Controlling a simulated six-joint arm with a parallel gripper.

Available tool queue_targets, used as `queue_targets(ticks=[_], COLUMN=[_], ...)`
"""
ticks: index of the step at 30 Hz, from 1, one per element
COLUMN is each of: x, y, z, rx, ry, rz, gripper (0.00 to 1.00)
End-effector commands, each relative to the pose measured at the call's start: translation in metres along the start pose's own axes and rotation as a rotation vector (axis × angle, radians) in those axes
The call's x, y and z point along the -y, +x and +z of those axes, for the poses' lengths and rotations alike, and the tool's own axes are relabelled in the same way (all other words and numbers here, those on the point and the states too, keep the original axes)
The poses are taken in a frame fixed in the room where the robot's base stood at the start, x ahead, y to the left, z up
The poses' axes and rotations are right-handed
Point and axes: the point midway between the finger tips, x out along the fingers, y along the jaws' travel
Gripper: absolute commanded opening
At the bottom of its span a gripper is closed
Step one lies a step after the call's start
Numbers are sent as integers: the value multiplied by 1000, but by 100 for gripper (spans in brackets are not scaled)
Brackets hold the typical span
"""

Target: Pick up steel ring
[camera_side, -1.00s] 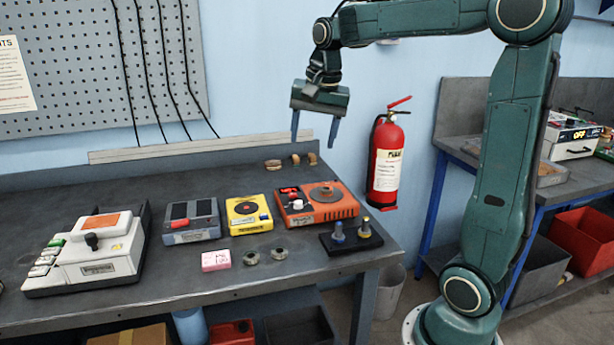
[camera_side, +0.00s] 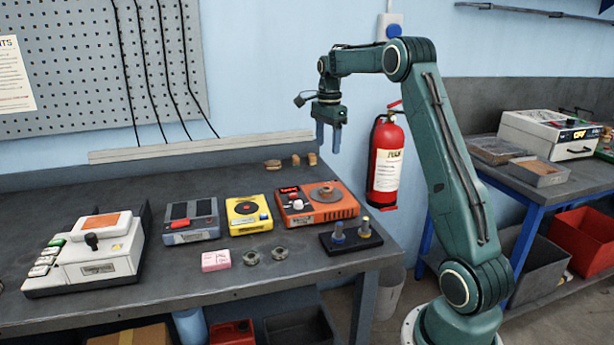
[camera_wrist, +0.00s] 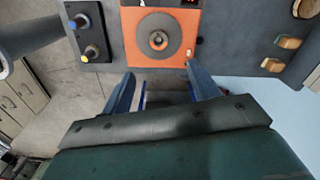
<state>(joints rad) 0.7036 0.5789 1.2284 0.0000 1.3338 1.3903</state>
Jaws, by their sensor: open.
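Two small dark ring-shaped pieces lie side by side near the bench's front edge in the side view: a left ring (camera_side: 251,257) and a right ring (camera_side: 280,253). I cannot tell which one is steel. My gripper (camera_side: 328,150) hangs open and empty, fingers down, well above the bench near its right end. It is above, behind and to the right of the rings. In the wrist view my open fingers (camera_wrist: 160,78) point towards the orange device; neither ring is in that view.
The orange device (camera_side: 339,212), yellow device (camera_side: 249,226), grey box (camera_side: 191,236) and pink block (camera_side: 215,260) surround the rings. A black stand (camera_side: 350,245) with two knobs is at the right. Small brown blocks (camera_side: 273,164) lie at the back. A fire extinguisher (camera_side: 386,155) hangs nearby.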

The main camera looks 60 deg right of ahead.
Motion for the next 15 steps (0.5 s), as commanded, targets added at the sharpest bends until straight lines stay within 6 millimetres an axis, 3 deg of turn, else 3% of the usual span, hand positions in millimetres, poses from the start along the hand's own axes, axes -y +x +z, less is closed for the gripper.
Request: queue_targets(ticks=[8,15], x=[0,0], y=[4,30], z=[-1,0], rx=[0,1], ry=[3,2], rz=[2,5], gripper=[61,61])
